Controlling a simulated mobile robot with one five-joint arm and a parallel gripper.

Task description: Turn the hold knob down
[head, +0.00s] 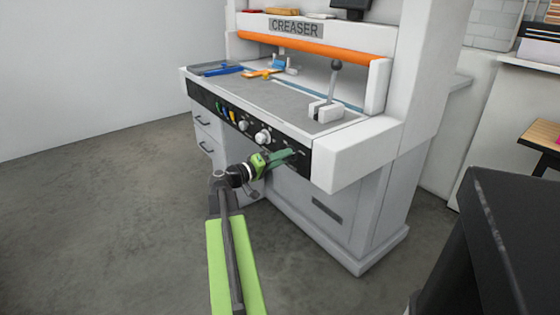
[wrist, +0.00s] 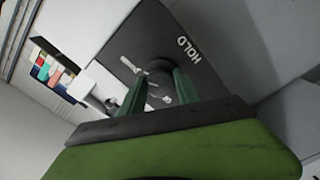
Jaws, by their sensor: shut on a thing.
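The hold knob (wrist: 159,67) is a dark round knob on the black panel, beside the white word HOLD (wrist: 188,50) in the wrist view. My gripper (wrist: 160,80) has its two green fingers on either side of the knob and is shut on it. In the head view my gripper (head: 285,157) reaches the right part of the black control strip (head: 205,97) on the front of the creaser (head: 345,212). There the gripper hides the knob. The fingers partly cover white marks on the panel, so I cannot read the knob's setting.
Two white knobs (head: 262,137) and coloured buttons (head: 225,113) sit left of my gripper on the strip. A ball-topped lever (head: 333,80) stands on the creaser's top. A dark block (head: 505,240) is near at right. The floor at left is clear.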

